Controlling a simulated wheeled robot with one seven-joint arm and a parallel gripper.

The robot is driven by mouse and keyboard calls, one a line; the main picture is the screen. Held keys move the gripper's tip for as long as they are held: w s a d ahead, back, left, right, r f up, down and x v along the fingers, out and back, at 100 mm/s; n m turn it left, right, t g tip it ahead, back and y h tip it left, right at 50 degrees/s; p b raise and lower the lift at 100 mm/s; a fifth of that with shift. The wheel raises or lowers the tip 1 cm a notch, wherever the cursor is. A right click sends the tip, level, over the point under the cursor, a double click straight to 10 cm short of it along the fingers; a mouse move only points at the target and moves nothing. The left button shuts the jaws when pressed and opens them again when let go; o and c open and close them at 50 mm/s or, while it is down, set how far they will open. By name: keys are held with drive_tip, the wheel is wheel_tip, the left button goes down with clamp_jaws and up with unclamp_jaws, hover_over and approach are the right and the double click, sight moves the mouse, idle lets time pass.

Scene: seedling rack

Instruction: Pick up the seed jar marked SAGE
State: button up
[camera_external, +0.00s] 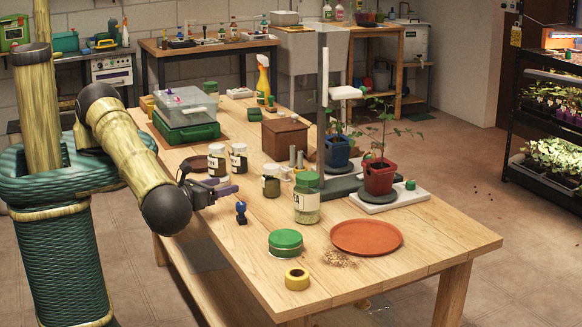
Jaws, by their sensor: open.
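Two small white-lidded jars with pale labels stand side by side near the table's left edge, a left jar (216,160) and a right jar (239,158). A third small jar (271,181) with dark contents stands to their right. A large green-lidded jar (307,203) stands further right; its label seems to end in "EA". The small jars' lettering is too small to read, so I cannot tell which is marked SAGE. My gripper (228,187) is open and low over the table's left edge, in front of the two small jars and left of the third. Nothing shows between its fingers.
A blue stamp-like object (241,213) stands just right and in front of my gripper. A green tin (285,243), yellow tape roll (297,279) and orange saucer (366,236) lie nearer. A wooden box (285,137) and potted seedlings (380,176) stand behind.

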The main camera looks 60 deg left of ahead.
sight(265, 173)
drive_tip(key=shift+s+d+r+m+t+h, duration=0.2)
drive_tip(key=shift+d+m+t+h, duration=0.15)
drive_tip(key=shift+m, duration=0.2)
drive_tip(key=shift+s+d+r+m+t+h, duration=0.15)
drive_tip(key=shift+m+t+h, duration=0.1)
drive_tip(key=shift+m+h, duration=0.25)
drive_tip(key=shift+w, duration=0.15)
drive_tip(key=w+b, duration=0.1)
drive_tip(key=w, duration=0.2)
drive_tip(key=w+a+b, duration=0.1)
drive_tip(key=w+b, duration=0.1)
drive_tip(key=w, duration=0.2)
drive_tip(key=w+a+b, duration=0.1)
drive_tip(key=w+b, duration=0.1)
drive_tip(key=w, duration=0.2)
drive_tip(key=shift+w+a, duration=0.15)
drive_tip(key=shift+a, duration=0.05)
drive_tip(key=shift+w, duration=0.35)
drive_tip(key=shift+w+a+f+p, duration=0.1)
drive_tip(key=shift+w+a+p, duration=0.15)
drive_tip(key=shift+w, duration=0.6)
drive_tip(key=shift+w+a+r+p, duration=0.1)
drive_tip(key=shift+w+a+p, duration=0.15)
drive_tip(key=shift+w, duration=0.55)
drive_tip(key=shift+w+a+f+p, duration=0.15)
drive_tip(key=shift+w+p, duration=0.2)
drive_tip(key=shift+w, duration=0.5)
